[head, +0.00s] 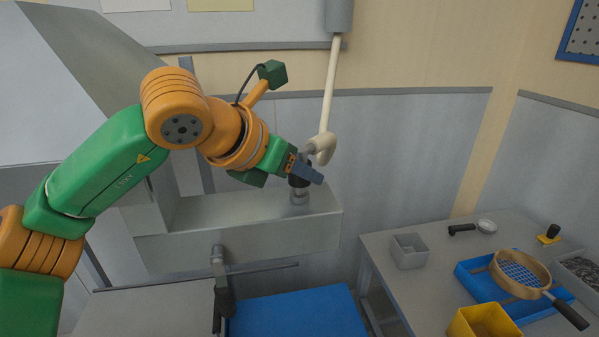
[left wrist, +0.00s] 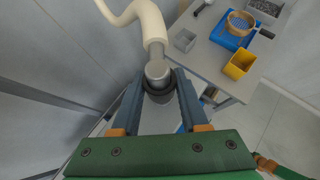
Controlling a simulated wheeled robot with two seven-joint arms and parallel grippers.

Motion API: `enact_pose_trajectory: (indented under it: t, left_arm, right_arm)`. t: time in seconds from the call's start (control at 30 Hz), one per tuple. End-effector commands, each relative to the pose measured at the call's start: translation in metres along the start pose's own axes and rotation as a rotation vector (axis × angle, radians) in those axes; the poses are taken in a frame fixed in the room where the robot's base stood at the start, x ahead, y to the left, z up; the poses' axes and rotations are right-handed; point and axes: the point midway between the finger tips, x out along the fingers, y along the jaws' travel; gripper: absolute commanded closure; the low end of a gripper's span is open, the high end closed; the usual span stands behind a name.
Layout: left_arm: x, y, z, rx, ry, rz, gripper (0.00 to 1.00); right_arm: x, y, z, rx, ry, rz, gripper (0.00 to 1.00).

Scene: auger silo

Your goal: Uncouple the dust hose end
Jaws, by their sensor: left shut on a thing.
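The cream dust hose (head: 329,88) hangs from a grey duct at the top and bends near its lower end. Its grey end piece (left wrist: 157,70) with a black collar (left wrist: 157,88) sits between the fingers of my left gripper (head: 306,170). The gripper is shut on this hose end; in the left wrist view its two blue fingers (left wrist: 160,98) lie on either side of the collar. A short metal spigot (head: 299,197) stands on the grey trough right below. The fingers hide the joint, so I cannot tell whether the end is seated on it. My right gripper is out of view.
The grey trough (head: 240,245) runs under the gripper, with a blue surface (head: 297,315) below. At right a table (head: 425,265) bears a grey box (head: 409,250), a yellow bin (head: 482,322), a blue tray (head: 478,284) and a sieve (head: 520,273).

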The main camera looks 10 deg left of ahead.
Motion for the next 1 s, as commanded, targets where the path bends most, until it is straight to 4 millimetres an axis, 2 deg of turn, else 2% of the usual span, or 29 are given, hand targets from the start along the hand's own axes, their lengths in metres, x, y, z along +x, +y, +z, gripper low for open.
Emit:
enact_pose_trajectory:
  t: [1.0]
  left_arm:
    - [-0.009,0.000,0.011,0.000,-0.003,-0.001,1.00]
  right_arm:
    - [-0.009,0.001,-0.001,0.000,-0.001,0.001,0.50]
